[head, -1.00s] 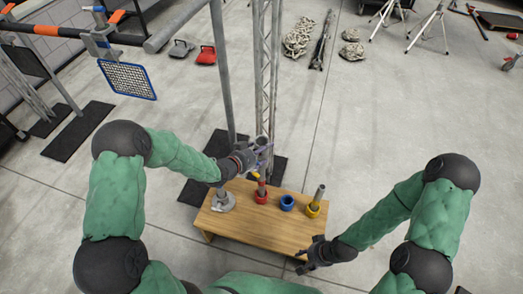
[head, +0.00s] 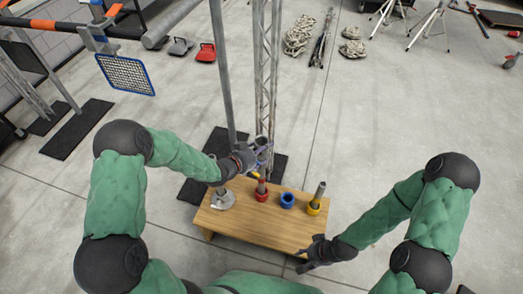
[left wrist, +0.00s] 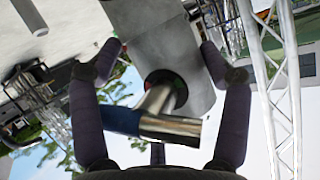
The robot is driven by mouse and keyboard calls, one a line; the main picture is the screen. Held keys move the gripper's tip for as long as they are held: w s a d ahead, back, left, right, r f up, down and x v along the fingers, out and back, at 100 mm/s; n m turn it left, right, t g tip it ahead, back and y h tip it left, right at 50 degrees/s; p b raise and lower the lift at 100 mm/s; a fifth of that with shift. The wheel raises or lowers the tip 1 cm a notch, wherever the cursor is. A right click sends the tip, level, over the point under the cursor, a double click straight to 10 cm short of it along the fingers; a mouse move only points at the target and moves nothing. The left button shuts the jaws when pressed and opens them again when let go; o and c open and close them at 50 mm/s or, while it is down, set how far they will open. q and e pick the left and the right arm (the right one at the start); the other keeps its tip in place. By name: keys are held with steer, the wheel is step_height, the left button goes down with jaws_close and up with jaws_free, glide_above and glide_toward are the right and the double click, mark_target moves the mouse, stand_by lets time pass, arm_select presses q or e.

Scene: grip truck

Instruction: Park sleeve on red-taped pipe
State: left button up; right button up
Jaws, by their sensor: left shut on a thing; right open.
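The red-taped pipe (head: 261,187) stands upright in a red ring on the wooden bench. My left gripper (head: 262,150) is above and slightly behind it in the picture, shut on a grey sleeve (head: 262,142). The sleeve appears apart from the pipe, but the gap is hard to judge. In the left wrist view, a grey body (left wrist: 165,50) with a dark round opening lies between the fingers, with a silver and blue cylinder in front; their exact parts are unclear. My right gripper (head: 312,254) is open and empty at the bench's front right corner.
The bench front is clear.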

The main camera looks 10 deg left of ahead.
arm_select(q)
steer(key=shift+f, duration=0.2)
stand_by(0.5)
steer(key=o, duration=1.5)
steer(key=shift+o, duration=0.9)
steer(key=shift+f, duration=0.15)
steer(key=v, duration=1.2)
